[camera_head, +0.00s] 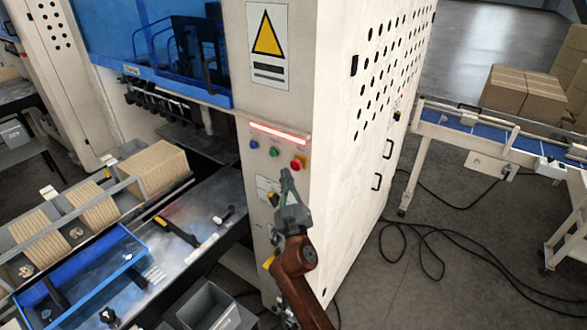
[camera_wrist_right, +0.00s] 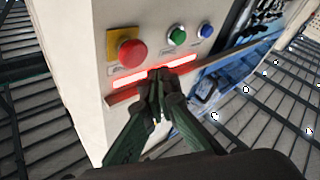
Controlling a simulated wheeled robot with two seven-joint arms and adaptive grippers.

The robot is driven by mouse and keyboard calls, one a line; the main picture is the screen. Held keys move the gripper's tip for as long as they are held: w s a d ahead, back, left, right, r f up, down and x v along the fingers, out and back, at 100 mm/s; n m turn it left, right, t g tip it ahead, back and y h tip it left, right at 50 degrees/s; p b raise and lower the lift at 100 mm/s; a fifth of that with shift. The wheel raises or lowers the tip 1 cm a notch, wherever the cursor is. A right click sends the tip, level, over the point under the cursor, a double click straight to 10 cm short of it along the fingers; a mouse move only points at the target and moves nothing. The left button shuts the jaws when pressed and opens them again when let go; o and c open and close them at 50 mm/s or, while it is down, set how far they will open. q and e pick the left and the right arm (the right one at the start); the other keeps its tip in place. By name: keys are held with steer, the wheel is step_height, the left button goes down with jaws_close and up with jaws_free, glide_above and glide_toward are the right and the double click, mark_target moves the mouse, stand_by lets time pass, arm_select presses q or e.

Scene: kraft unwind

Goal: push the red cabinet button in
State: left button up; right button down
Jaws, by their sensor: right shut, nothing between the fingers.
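The red button (camera_head: 298,163) sits on the front face of the white cabinet (camera_head: 340,120), near its corner. In the right wrist view the red button (camera_wrist_right: 132,54) is a round dome on a yellow square plate. My right gripper (camera_head: 286,174) is shut and empty. In the head view its tips appear just below and left of the red button. In the right wrist view the gripper (camera_wrist_right: 158,76) shows its closed fingertips over the glowing red light bar, to the right of the button. They look apart from the button. My left gripper is not in view.
A green button (camera_head: 274,152) and a blue button (camera_head: 254,144) are beside the red one. The lit red bar (camera_head: 279,134) runs above them. A workbench with a blue tray (camera_head: 75,290) is at left. Black cables (camera_head: 440,235) lie on the floor at right.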

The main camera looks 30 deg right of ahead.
steer(key=shift+s+a, duration=0.3)
steer(key=shift+a, duration=0.4)
steer(key=shift+s+a, duration=0.25)
steer(key=shift+a, duration=0.4)
steer(key=shift+s+a, duration=0.3)
steer(key=shift+a, duration=0.4)
